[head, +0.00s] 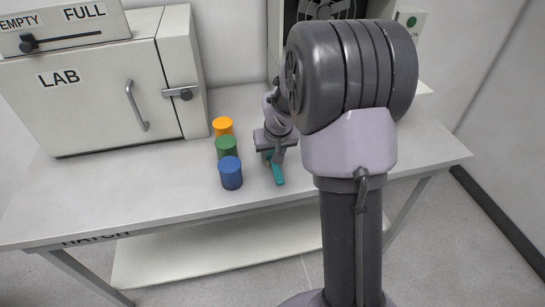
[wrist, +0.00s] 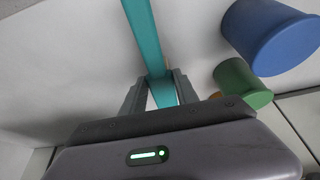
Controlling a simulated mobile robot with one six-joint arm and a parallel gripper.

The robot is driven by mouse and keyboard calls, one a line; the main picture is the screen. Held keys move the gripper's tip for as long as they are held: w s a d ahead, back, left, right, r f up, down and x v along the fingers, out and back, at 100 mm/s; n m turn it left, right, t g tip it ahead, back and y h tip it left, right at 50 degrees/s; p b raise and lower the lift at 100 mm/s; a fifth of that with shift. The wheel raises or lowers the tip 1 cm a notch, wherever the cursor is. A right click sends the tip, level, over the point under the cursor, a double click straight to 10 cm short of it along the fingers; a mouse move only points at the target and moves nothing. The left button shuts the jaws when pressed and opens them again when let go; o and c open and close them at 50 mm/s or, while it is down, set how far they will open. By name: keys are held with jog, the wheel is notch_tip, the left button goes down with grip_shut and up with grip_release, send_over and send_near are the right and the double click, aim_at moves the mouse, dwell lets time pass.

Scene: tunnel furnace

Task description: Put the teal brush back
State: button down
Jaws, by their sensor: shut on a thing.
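The teal brush (head: 278,176) is a long, narrow teal bar, seen just below my gripper (head: 274,155) over the white table. In the wrist view the brush (wrist: 144,30) runs from the top edge down between the two fingers of my gripper (wrist: 157,76), which are shut on it. My gripper hides part of it. I cannot tell whether the brush touches the table.
Blue (head: 230,174), green (head: 227,148) and orange (head: 223,126) cylinders stand in a row just left of my gripper. A white LAB furnace box (head: 90,100) with a handle is at the left. The table (head: 130,190) is clear at front left.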

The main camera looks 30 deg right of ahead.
jog(key=shift+f, duration=0.1)
jog(key=c, duration=0.9)
grip_release()
jog(key=s+a+r+p, duration=0.2)
jog(key=s+a+r, duration=0.2)
jog(key=r, duration=0.5)
jog(key=s+a+r+p, duration=0.3)
jog(key=s+r, duration=0.2)
jog(key=r, duration=0.3)
jog(key=s+a+r+y, duration=0.1)
jog(key=s+a, duration=0.3)
jog(key=s, duration=0.2)
jog(key=s+a+r+t+y, duration=0.1)
jog(key=s+a+r, duration=0.1)
jog(key=s+a, duration=0.3)
jog(key=s+a+r+m+y, duration=0.1)
jog(key=s+a, duration=0.3)
jog(key=s, duration=0.3)
jog(key=shift+a+r+t, duration=0.2)
jog(key=shift+a+t, duration=0.1)
jog(key=shift+a, duration=0.1)
